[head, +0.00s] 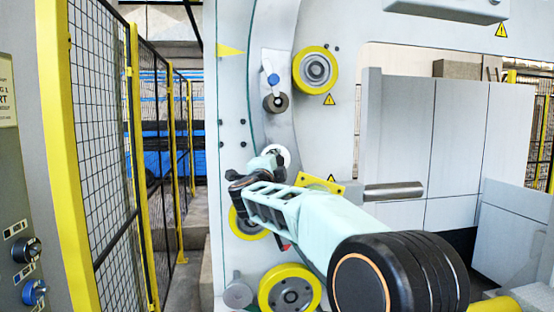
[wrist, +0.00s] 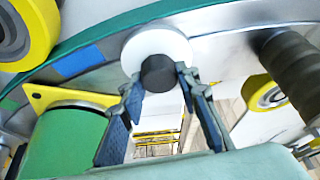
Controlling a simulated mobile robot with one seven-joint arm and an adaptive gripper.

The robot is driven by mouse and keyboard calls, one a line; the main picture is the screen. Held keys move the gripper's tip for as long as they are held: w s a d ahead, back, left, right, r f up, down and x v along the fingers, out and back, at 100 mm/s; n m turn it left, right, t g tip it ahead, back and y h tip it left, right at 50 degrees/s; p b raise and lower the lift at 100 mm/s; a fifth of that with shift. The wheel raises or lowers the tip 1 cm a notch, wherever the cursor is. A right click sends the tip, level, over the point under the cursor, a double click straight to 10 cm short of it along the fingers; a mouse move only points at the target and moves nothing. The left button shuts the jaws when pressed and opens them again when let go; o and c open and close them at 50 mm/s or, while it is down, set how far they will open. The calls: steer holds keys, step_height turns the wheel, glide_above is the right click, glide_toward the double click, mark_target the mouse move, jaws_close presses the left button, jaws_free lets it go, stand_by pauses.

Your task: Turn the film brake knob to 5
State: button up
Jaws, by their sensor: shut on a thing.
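The film brake knob (wrist: 158,72) is a dark round knob in the middle of a white dial disc (wrist: 160,42) on the machine's curved metal ring. In the wrist view my gripper (wrist: 160,82) has its two blue-grey fingers on either side of the knob, shut on it. In the head view my gripper (head: 266,163) reaches the white dial (head: 281,152), whose edge shows behind it. The knob itself is hidden there by the gripper. I can make out no numbers or pointer, so the setting cannot be read.
Yellow-rimmed rollers sit above (head: 316,68) and below (head: 290,290) the dial. A metal shaft (head: 393,191) sticks out at right. In the wrist view a green cylinder (wrist: 68,140) stands close left of my fingers. Yellow-framed fencing (head: 140,120) is at left.

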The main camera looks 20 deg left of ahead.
stand_by(0.5)
steer(key=o, duration=1.2)
steer(key=shift+c, duration=0.2)
steer(key=shift+s, duration=0.1)
steer(key=s, duration=1.1)
steer(key=shift+s+d+f, duration=0.4)
